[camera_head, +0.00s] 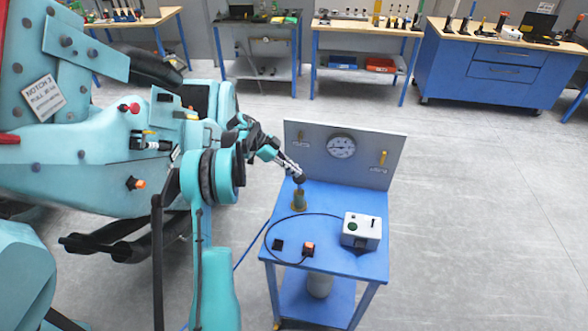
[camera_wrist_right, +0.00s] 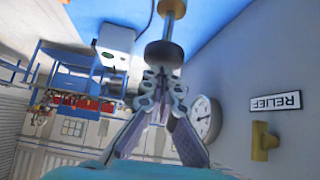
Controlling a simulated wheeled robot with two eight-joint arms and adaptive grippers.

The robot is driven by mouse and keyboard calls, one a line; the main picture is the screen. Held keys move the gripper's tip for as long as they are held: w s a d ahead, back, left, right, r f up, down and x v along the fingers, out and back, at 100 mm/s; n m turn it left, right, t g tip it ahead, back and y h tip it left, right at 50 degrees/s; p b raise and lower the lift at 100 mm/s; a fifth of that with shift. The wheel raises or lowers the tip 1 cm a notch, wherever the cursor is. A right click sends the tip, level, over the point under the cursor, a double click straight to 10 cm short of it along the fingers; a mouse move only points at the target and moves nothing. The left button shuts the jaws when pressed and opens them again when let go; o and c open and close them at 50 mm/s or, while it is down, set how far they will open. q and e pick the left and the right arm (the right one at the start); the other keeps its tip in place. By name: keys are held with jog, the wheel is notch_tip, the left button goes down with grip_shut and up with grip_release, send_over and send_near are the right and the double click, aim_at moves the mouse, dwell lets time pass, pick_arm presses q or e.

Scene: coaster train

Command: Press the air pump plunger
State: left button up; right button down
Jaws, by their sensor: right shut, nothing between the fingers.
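The air pump (camera_head: 299,201) is a small brass and green cylinder standing upright near the back left of the blue cart top. A dark round plunger knob (camera_head: 299,179) tops its thin rod. In the right wrist view, the knob (camera_wrist_right: 163,53) sits just beyond my fingertips, with the rod behind it. My right gripper (camera_head: 294,170) is shut and empty, reaching down from the upper left, with its tips at the knob. It also shows in the right wrist view (camera_wrist_right: 161,78). I cannot tell whether the tips touch the knob. My left gripper is not in view.
The cart's upright grey panel (camera_head: 370,135) stands close behind the pump, with a round gauge (camera_head: 341,146) and a yellow relief valve (camera_head: 383,157). A white box (camera_head: 361,231) and a red switch (camera_head: 308,249) sit toward the front. The teal coaster train (camera_head: 90,150) fills the left.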

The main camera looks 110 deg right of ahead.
aim_at(294, 181)
notch_tip(294, 181, down, 6)
jog(key=b, duration=0.4)
jog(key=shift+w+a+r, duration=0.1)
jog(key=shift+r, duration=0.1)
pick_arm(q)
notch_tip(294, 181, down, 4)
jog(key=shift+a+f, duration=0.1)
pick_arm(e)
notch_tip(294, 181, up, 5)
jog(key=shift+p, duration=1.25)
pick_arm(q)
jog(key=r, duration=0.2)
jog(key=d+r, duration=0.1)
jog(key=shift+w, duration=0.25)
pick_arm(e)
jog(key=v, duration=0.9)
jog(key=shift+w+d, duration=0.25)
jog(key=shift+d, duration=0.05)
